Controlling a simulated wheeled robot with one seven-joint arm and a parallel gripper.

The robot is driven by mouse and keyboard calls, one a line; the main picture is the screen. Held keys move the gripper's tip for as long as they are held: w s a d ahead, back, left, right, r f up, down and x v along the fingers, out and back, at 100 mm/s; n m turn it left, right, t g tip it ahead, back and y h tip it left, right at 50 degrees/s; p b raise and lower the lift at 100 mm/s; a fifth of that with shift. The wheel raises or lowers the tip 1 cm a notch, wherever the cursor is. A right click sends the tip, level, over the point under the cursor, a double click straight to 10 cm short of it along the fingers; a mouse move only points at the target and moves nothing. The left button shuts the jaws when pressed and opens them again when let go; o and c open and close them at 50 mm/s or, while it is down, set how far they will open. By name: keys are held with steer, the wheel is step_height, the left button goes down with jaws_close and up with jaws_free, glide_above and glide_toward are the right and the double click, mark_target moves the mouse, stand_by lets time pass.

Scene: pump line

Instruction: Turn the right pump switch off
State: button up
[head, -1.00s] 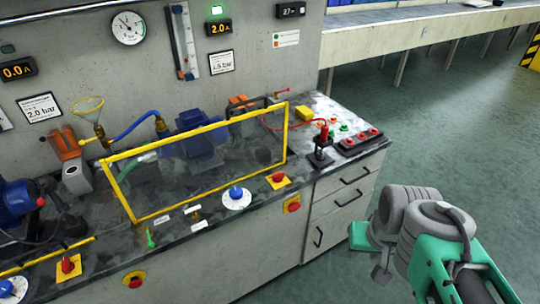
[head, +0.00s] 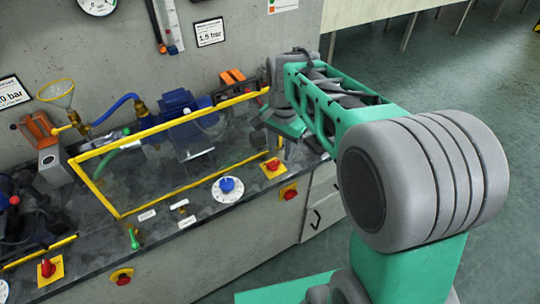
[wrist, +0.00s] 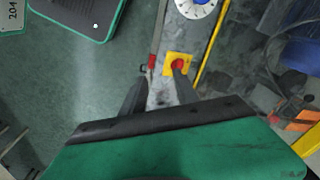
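The right pump switch (head: 273,167) is a red knob on a yellow plate on the bench top, near the front edge. It also shows in the wrist view (wrist: 178,64), where one fingertip partly overlaps the plate's lower edge. I cannot tell which way the knob points. My gripper (head: 280,147) hangs above the bench, just behind and above the switch in the head view. In the wrist view my gripper (wrist: 160,82) has its two dark fingers apart with nothing between them. I cannot tell whether a finger touches the knob.
A yellow-framed clear guard (head: 190,200) stands left of the switch. A blue knob on a white dial (head: 227,187) is beside it. A red knob on yellow (head: 289,192) sits on the cabinet front below. Another red switch (head: 47,268) is at far left. The floor at right is open.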

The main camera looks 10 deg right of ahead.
mark_target(273, 162)
steer(key=w+f+m, duration=0.1)
steer(key=w, duration=0.1)
steer(key=w+f+m, duration=0.2)
steer(key=w+f+m+g, duration=0.1)
steer(key=w+m, duration=0.1)
steer(key=shift+w+a+f, duration=0.2)
steer(key=shift+w+f, duration=0.1)
steer(key=shift+w, duration=0.05)
step_height(273, 162, down, 8)
steer(key=shift+r+p, duration=0.2)
steer(key=shift+p, duration=0.25)
jaws_close()
